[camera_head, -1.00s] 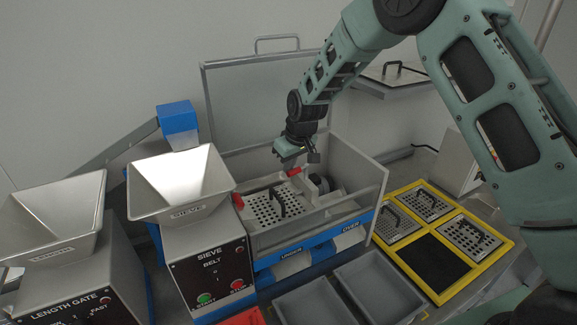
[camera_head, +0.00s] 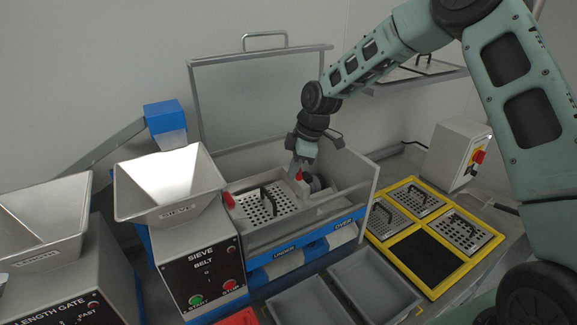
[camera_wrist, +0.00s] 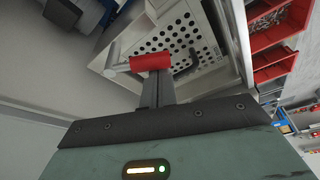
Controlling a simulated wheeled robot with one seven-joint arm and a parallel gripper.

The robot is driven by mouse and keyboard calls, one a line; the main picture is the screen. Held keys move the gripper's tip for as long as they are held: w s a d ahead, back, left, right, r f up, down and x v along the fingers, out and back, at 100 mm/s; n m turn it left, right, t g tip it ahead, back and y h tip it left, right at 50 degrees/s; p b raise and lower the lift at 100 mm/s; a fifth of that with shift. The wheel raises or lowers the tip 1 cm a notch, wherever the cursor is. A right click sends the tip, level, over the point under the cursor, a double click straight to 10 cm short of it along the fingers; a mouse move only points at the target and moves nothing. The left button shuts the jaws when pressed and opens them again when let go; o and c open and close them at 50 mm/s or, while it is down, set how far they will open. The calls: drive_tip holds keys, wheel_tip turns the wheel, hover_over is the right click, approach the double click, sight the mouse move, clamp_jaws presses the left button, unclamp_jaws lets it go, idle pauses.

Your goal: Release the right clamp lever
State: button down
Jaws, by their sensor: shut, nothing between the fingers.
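The right clamp lever (camera_head: 299,177) has a red handle and sits at the right side of the perforated sieve plate (camera_head: 285,199). My gripper (camera_head: 296,168) is shut and points down at this lever, partly hiding it. In the wrist view, the red lever handle (camera_wrist: 150,62) lies across the tips of my closed fingers (camera_wrist: 156,80). The fingers seem to meet the handle, but I cannot tell if they press on it. The left clamp lever (camera_head: 229,199), also red, is at the plate's left side.
The open sieve box has a raised lid (camera_head: 262,95) behind and a side wall (camera_head: 366,190) close on the right. A hopper (camera_head: 168,185) stands left. Grey trays (camera_head: 372,285) and a yellow rack (camera_head: 446,271) with spare plates are in front and right.

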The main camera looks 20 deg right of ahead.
drive_tip(key=n, duration=0.1)
drive_tip(key=d+n, duration=0.1)
drive_tip(key=n+g+p, duration=0.1)
drive_tip(key=n, duration=0.1)
drive_tip(key=shift+s+d, duration=0.3)
drive_tip(key=shift+d, duration=0.05)
drive_tip(key=shift+s+d, duration=0.1)
drive_tip(key=shift+d, duration=0.3)
drive_tip(key=a, duration=0.2)
drive_tip(key=a+f, duration=0.1)
drive_tip(key=shift+s+a+b, duration=0.35)
drive_tip(key=shift+b, duration=0.05)
drive_tip(key=b+v, duration=0.1)
drive_tip(key=v, duration=0.4)
drive_tip(key=b+v, duration=0.1)
drive_tip(key=v, duration=0.4)
drive_tip(key=shift+w+a+r+b, duration=0.15)
drive_tip(key=shift+w+b, duration=0.05)
drive_tip(key=shift+b, duration=0.1)
